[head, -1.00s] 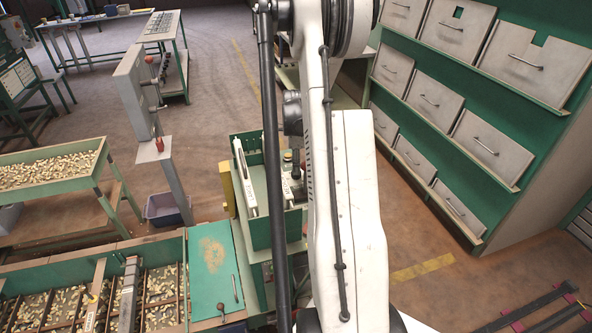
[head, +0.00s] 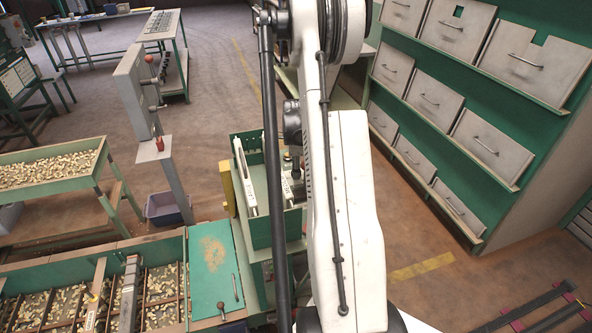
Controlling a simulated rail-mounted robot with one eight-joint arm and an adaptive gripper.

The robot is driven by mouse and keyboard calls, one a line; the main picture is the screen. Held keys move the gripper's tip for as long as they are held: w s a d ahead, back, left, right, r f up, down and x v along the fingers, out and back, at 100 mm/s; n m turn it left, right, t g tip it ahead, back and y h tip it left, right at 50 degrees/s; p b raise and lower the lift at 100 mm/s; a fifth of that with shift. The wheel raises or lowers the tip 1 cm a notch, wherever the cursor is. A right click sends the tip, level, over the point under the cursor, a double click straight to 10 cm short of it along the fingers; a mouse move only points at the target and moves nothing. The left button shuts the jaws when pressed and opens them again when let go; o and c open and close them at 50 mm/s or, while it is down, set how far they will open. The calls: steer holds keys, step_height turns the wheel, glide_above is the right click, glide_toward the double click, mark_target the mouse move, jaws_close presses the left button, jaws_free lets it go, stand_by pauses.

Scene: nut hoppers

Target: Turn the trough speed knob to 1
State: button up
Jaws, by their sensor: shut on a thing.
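I cannot make out the trough speed knob or its marks in the head view. My white arm rises through the middle of the picture and hides what lies behind it. My gripper is not clearly visible; it seems hidden behind my arm. A green open-topped housing (head: 272,232) stands just left of my arm, with two pale labelled bars (head: 246,183) inside. Dark and metallic parts show at its right side, partly covered by my arm. The green trough (head: 58,258) with several nuts between dividers lies at lower left. Its green lid panel (head: 212,262) has a small dark-knobbed lever (head: 221,306).
A nut-filled tray table (head: 50,172) stands at left. A grey post with a panel (head: 133,92) and a purple bin (head: 168,208) stand behind the trough. A green rack of grey hopper doors (head: 490,136) fills the right. The floor between rack and arm is clear.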

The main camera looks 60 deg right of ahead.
steer(key=shift+f+n+b, duration=0.2)
steer(key=shift+n+b, duration=0.4)
steer(key=shift+b, duration=0.3)
steer(key=shift+r+n+b, duration=0.2)
steer(key=shift+n+b, duration=0.5)
steer(key=shift+n, duration=0.2)
steer(key=o, duration=1.1)
step_height(320, 180, up, 12)
steer(key=shift+r, duration=0.1)
